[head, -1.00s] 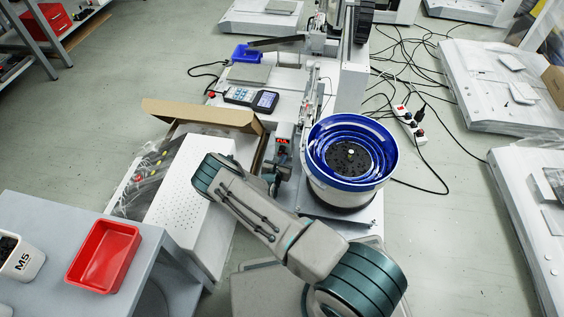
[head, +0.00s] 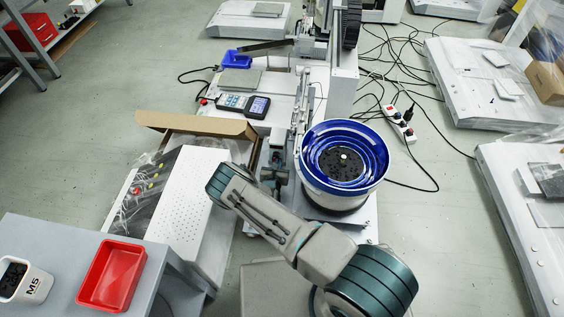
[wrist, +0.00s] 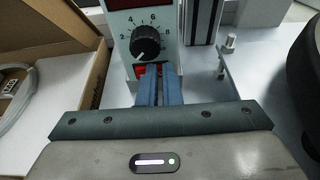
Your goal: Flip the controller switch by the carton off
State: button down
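The controller (wrist: 119,35) is a light grey box with a black numbered knob (wrist: 146,43) in the wrist view. Its red switch (wrist: 139,71) sits just below the knob, partly hidden behind my fingers. My gripper (wrist: 158,70) has its two blue fingers side by side, pointing at the switch; they look shut, with nothing seen between them. The tips overlap the switch in the picture; I cannot tell whether they touch it. The open carton (wrist: 91,75) lies left of the controller, and also shows in the head view (head: 196,123). There, my arm largely hides the gripper and controller.
A blue bowl feeder (head: 376,137) stands right of the controller. A metal post (wrist: 227,50) rises right of my fingers. A handheld meter (head: 243,104) lies behind. A red tray (head: 111,277) and M5 bin (head: 36,287) sit front left. Cables cross the floor at right.

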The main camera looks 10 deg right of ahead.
jog(key=shift+w+d+r, duration=0.2)
jog(key=shift+w+d, duration=0.2)
jog(key=shift+d, duration=0.05)
dwell(1.0)
jog(key=shift+a, duration=0.15)
jog(key=shift+w+a+b, duration=0.15)
jog(key=shift+a+b, duration=0.2)
jog(key=shift+a, duration=0.45)
jog(key=shift+s+p, duration=0.3)
jog(key=shift+s, duration=0.05)
jog(key=p+v, duration=0.2)
jog(key=v, duration=0.2)
jog(key=f+p+v, duration=0.1)
jog(key=v, duration=0.4)
jog(key=d+p+v, duration=0.1)
jog(key=p+v, duration=0.1)
jog(key=v, duration=0.3)
jog(key=shift+s+d+f+p, duration=0.15)
jog(key=shift+s+f+p, duration=0.15)
jog(key=shift+s+p, duration=0.05)
